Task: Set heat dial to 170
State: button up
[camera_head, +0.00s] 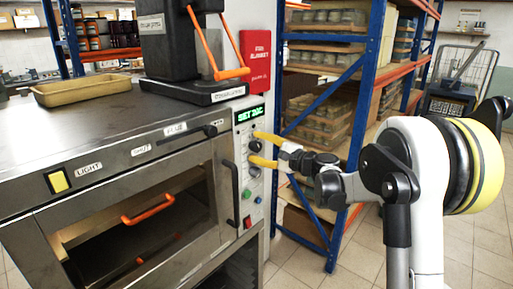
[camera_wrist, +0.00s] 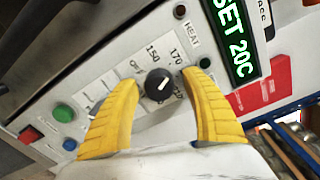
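The heat dial (camera_wrist: 160,85) is a round black knob with a white pointer line on the oven's light control panel. Labels OFF, 150 and 170 are printed around it, and HEAT stands above. The pointer slants up to the right in the wrist view; which label it marks is hard to tell. The green display (camera_wrist: 234,35) reads SET 20C; it also shows in the head view (camera_head: 249,114). My gripper (camera_wrist: 160,77) is open, with one yellow finger on each side of the dial and visible gaps to it. In the head view my gripper (camera_head: 253,147) reaches the panel from the right.
Below the dial are a green button (camera_head: 247,222) and a red switch (camera_head: 232,223). A black door handle (camera_head: 231,192) is left of the panel. A black press with orange levers (camera_head: 205,60) stands on the oven. A blue-and-orange shelf rack (camera_head: 361,110) stands behind my arm.

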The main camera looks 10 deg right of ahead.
jog(key=v, duration=1.2)
jog(key=s+a+f+n+g+h+b, duration=0.1)
jog(key=s+a+f+n+g+h, duration=0.2)
jog(key=s+a, duration=0.4)
jog(key=s+a+f+n+g+h+b, duration=0.1)
jog(key=s+a+f+n+g, duration=0.3)
jog(key=s, duration=0.5)
jog(key=s+d+f+n+h, duration=0.2)
jog(key=s+f+n+h, duration=0.1)
jog(key=s, duration=0.5)
jog(key=s+d+f+n+h+b, duration=0.1)
jog(key=s+f+n+h, duration=0.2)
jog(key=s, duration=0.5)
jog(key=shift+s+d+n, duration=0.3)
jog(key=shift+d+n, duration=0.1)
jog(key=shift+n, duration=0.5)
